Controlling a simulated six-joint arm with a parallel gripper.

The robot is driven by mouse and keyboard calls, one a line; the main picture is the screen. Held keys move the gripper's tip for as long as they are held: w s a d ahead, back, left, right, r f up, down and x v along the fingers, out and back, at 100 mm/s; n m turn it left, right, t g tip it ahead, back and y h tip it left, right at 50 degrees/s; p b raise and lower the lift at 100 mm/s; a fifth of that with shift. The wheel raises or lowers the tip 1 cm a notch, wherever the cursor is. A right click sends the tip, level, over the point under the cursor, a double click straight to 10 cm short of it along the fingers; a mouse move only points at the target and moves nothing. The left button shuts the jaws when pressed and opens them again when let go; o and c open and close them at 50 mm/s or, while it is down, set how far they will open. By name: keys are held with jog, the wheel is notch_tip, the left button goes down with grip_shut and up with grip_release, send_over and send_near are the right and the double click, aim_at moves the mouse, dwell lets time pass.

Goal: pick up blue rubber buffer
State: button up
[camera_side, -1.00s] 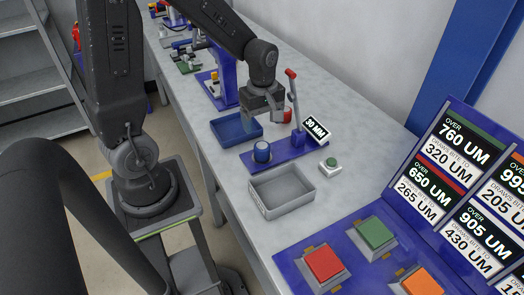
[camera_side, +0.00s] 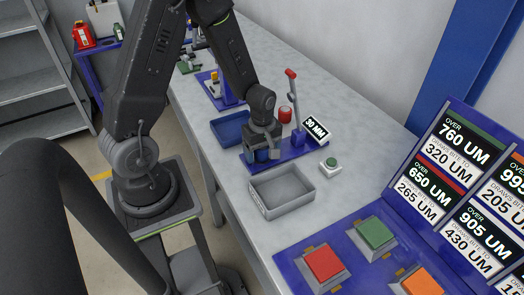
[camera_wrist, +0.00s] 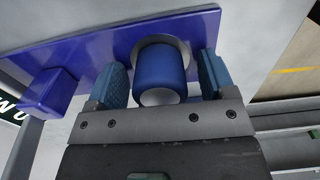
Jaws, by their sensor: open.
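The blue rubber buffer (camera_wrist: 159,68) is a short blue cylinder in a round grey seat on a blue base plate (camera_wrist: 105,38). In the wrist view it stands between the two blue-padded fingers of my gripper (camera_wrist: 160,82), with a gap visible on each side. In the side view my gripper (camera_side: 262,150) is down over the buffer (camera_side: 262,156), which is mostly hidden by the fingers. My gripper is open and not closed on it.
A red cylinder (camera_side: 285,114) and a red-tipped lever (camera_side: 293,95) stand just right of my gripper, beside a "30 MM" sign (camera_side: 316,128). A blue tray (camera_side: 230,127) is behind left, a grey tray (camera_side: 283,208) in front, a green button (camera_side: 330,163) to the right.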

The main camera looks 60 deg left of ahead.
jog(key=c, duration=1.1)
jog(key=shift+r, duration=0.1)
